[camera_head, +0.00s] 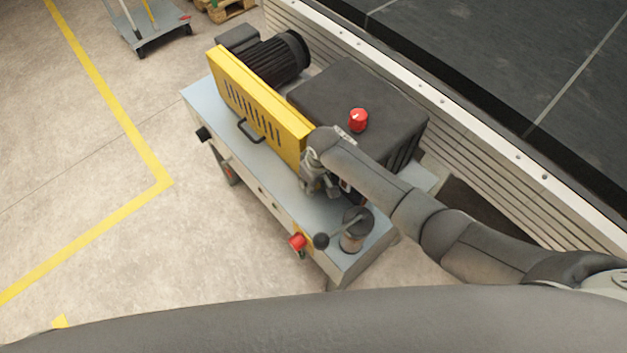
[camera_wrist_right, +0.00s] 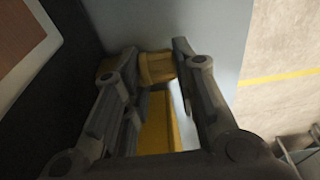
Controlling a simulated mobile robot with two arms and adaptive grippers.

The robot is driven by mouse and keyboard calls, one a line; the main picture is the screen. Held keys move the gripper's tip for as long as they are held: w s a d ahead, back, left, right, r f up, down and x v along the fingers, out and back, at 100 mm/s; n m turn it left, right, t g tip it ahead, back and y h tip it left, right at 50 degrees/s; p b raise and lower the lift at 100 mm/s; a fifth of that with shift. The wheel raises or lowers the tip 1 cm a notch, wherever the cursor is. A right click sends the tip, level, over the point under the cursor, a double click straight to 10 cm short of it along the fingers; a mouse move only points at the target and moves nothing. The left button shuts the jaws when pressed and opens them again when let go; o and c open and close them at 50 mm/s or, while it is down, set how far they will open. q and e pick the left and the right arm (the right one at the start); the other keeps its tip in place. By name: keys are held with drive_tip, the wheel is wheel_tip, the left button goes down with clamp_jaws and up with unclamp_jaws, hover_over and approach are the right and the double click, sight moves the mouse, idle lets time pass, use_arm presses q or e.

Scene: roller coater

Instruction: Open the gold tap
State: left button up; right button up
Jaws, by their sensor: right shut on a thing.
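The gold tap (camera_wrist_right: 157,68) shows in the right wrist view as a small gold block in front of the grey-blue machine top. My right gripper (camera_head: 318,185) reaches down beside the end of the yellow guard, between it and the black lever. In the right wrist view its fingers stand on both sides of the gold tap, and the gripper is shut on it. In the head view my gripper and arm hide the tap. Whether the tap is turned open cannot be told. My left gripper is not in view.
The yellow slotted guard (camera_head: 262,105) and motor (camera_head: 278,58) stand on the machine. A black box with a red knob (camera_head: 358,120) is behind my gripper. A black lever (camera_head: 350,228) and red button (camera_head: 297,241) are in front. Open floor (camera_head: 120,240) lies left.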

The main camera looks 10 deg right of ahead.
idle(0.3)
drive_tip(key=o, duration=1)
drive_tip(key=shift+s+d+r, duration=0.2)
drive_tip(key=shift+s+r, duration=0.05)
drive_tip(key=shift+r, duration=1.7)
drive_tip(key=shift+s+d+r, duration=0.15)
drive_tip(key=shift+s+r, duration=0.05)
drive_tip(key=shift+r, duration=1.8)
drive_tip(key=shift+s+d+r, duration=0.2)
drive_tip(key=shift+s+r, duration=0.05)
drive_tip(key=shift+r, duration=1.7)
